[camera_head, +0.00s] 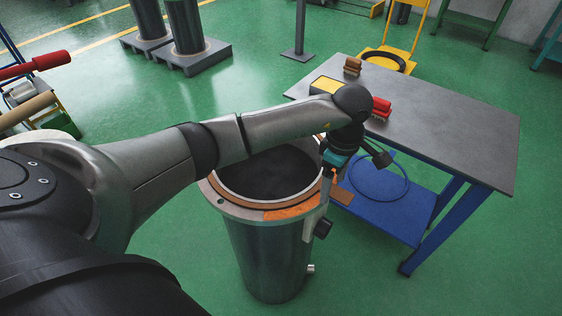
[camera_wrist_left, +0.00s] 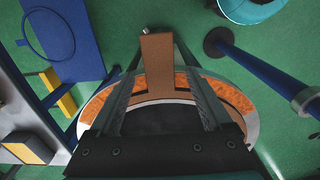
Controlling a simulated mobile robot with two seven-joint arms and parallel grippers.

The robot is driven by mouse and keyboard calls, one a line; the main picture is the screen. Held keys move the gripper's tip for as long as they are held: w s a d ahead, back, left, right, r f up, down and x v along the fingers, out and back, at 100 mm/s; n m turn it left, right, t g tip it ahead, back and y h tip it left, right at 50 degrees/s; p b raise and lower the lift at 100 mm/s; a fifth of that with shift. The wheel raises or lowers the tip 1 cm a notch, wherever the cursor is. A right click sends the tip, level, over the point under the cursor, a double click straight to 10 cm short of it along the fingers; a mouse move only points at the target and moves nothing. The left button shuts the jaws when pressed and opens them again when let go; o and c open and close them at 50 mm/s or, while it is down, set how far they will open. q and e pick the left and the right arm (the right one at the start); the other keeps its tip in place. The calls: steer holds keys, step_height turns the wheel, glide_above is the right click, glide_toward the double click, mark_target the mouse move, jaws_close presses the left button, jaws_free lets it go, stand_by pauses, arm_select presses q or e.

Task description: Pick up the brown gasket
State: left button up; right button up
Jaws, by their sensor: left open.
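The brown gasket (camera_head: 343,196) lies on the top flange of an upright metal cylinder (camera_head: 268,255). Its flat tab sticks out past the rim at the right. In the left wrist view the tab (camera_wrist_left: 157,62) runs up between the two fingers. The flange also carries bright orange patches (camera_head: 290,212). My left gripper (camera_head: 327,190) is at the right side of the rim, pointing down. It is open, with a finger on each side of the tab (camera_wrist_left: 158,50). Part of the ring is hidden by my arm. My right gripper is not in view.
A grey-topped table (camera_head: 450,135) with blue legs stands close to the right of the cylinder, with red (camera_head: 381,107) and brown items on it. A blue lower shelf (camera_head: 385,205) holds a ring. Dark cylinders (camera_head: 186,25) stand on a pallet at the back. Green floor is clear in front.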

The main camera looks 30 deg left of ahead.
arm_select(q)
steer(key=shift+c, duration=0.4)
jaws_close()
